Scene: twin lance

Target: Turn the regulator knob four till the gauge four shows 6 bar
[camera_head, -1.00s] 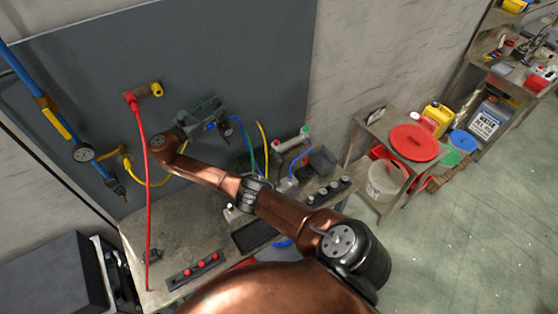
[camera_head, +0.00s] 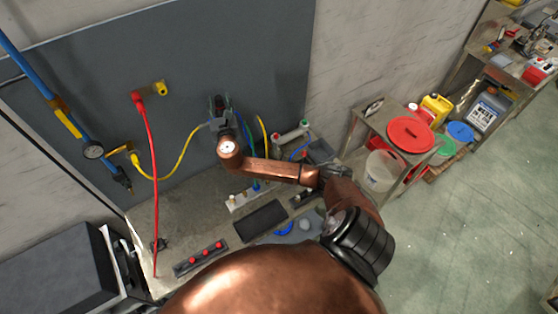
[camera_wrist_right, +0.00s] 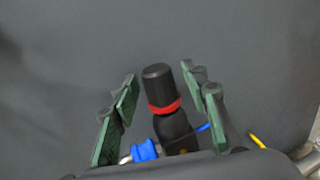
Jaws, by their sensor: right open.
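A black regulator knob (camera_wrist_right: 158,88) with a red ring at its base stands in the middle of the right wrist view, on a dark body (camera_wrist_right: 175,130). My right gripper (camera_wrist_right: 159,78) is open. Its green-padded fingers lie on either side of the knob, and I see gaps on both sides. In the head view my right gripper (camera_head: 218,100) is in front of the grey wall panel and hides the regulator there. No readable gauge four shows, and I cannot confirm the knob's number. My left gripper is not in view.
A blue fitting (camera_wrist_right: 146,150) sits beside the regulator. A red hose (camera_head: 149,180) and a yellow hose (camera_head: 182,160) hang left of my gripper. The workbench (camera_head: 175,225) below carries several small items.

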